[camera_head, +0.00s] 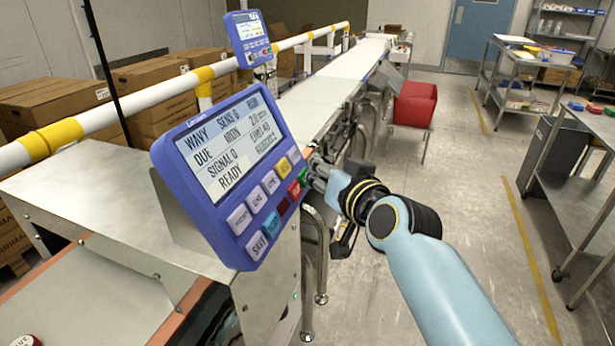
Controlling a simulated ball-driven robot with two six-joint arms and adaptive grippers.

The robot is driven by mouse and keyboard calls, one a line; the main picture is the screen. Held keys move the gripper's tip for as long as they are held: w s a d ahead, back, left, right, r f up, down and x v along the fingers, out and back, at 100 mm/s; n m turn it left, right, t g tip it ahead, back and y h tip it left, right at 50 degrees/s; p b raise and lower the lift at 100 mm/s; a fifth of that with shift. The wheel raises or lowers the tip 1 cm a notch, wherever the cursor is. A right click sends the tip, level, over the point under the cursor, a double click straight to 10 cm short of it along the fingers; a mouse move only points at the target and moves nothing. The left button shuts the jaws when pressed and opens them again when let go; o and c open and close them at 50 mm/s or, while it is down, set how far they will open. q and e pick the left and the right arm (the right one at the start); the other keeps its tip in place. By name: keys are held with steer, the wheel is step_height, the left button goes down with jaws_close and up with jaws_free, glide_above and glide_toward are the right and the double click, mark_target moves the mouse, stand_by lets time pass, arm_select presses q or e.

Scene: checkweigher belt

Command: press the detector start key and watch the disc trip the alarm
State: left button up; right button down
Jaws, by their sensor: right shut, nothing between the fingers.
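The blue detector panel (212,232) faces me at the centre left. Its lit screen (232,150) shows "SIGNAL 0" and "READY". Along its lower right runs a slanting row of keys, with a green key (303,176) near the right end and a red key (295,190) beside it. My right gripper (313,172) is shut and empty, its fingertips at the panel's right edge close to the green key. I cannot tell whether they touch it. A small red and white round thing (26,341), perhaps the disc, is cut off at the lower left. My left gripper is out of view.
The conveyor belt (335,73) runs away to the back, with a white and yellow rail (120,106) on its left. A second blue panel (249,38) stands farther back. A red bin (415,104) and metal carts (574,190) stand right, with clear floor between.

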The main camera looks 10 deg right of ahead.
steer(key=shift+w+a+f, duration=0.15)
steer(key=shift+w+a, duration=0.05)
steer(key=shift+a, duration=0.1)
stand_by(0.4)
steer(key=shift+s+d+r+p, duration=0.3)
steer(key=shift+s+d+r, duration=0.1)
steer(key=shift+d, duration=0.15)
steer(key=s+d+r+p, duration=0.1)
steer(key=s+d+p, duration=0.1)
steer(key=d, duration=0.1)
steer(key=s+d+r+p, duration=0.1)
steer(key=shift+d+r, duration=0.2)
steer(key=shift+r, duration=0.15)
stand_by(0.7)
